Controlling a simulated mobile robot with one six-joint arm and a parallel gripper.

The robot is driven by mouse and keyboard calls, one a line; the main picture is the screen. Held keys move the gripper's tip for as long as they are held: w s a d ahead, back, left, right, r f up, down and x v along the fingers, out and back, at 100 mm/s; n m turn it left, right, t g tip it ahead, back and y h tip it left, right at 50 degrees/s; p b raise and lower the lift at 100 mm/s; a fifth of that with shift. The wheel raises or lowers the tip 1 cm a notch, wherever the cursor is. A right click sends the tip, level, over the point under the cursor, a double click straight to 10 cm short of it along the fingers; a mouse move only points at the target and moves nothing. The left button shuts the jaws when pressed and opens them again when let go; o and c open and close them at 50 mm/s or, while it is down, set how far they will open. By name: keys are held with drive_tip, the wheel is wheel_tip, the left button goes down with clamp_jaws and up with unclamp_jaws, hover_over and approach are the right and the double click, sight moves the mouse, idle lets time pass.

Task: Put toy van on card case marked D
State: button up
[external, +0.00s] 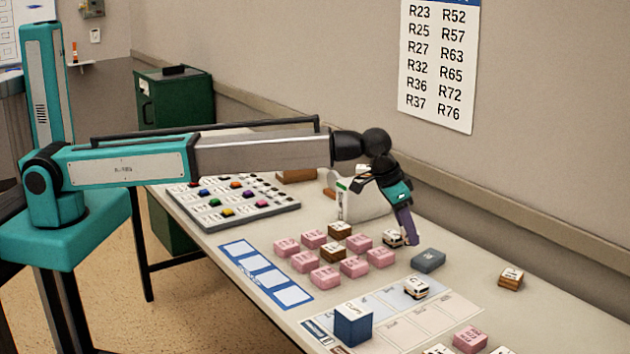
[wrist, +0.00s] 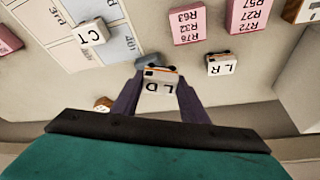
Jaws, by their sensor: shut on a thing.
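My gripper (external: 410,240) is low over the table at its wall side. In the wrist view my gripper (wrist: 158,98) is shut on a small white toy van (wrist: 158,91) lettered "LD", with an orange and dark edge. A blue-grey block (external: 428,261), perhaps the card case, lies just right of my gripper in the external view. It also shows partly behind the held van in the wrist view (wrist: 148,60). Its mark is too small to read. I cannot tell whether the held van touches the table.
Another white van (wrist: 221,66), lettered "LR", stands close beside the held one. A third van (wrist: 88,31), lettered "CT", sits on the card sheet (external: 440,320). Several pink blocks (external: 325,277) stand left of my gripper. A blue box (external: 353,325) is at the front.

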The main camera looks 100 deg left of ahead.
drive_tip(key=shift+w+a+f+p, duration=0.1)
drive_tip(key=shift+w+a+p, duration=0.1)
drive_tip(key=shift+w, duration=0.7)
drive_tip(key=shift+w+a+f+p, duration=0.15)
drive_tip(key=shift+w+p, duration=0.1)
drive_tip(key=shift+w, duration=0.65)
drive_tip(key=shift+w+a+p, duration=0.2)
drive_tip(key=shift+w, duration=0.7)
drive_tip(key=shift+f+p, duration=0.7)
drive_tip(key=shift+f, duration=1.05)
drive_tip(key=shift+f, duration=0.2)
drive_tip(key=o, duration=1.1)
drive_tip(key=shift+c, duration=0.2)
drive_tip(key=shift+r, duration=0.2)
drive_tip(key=shift+b+v, duration=1.3)
drive_tip(key=shift+v, duration=4.75)
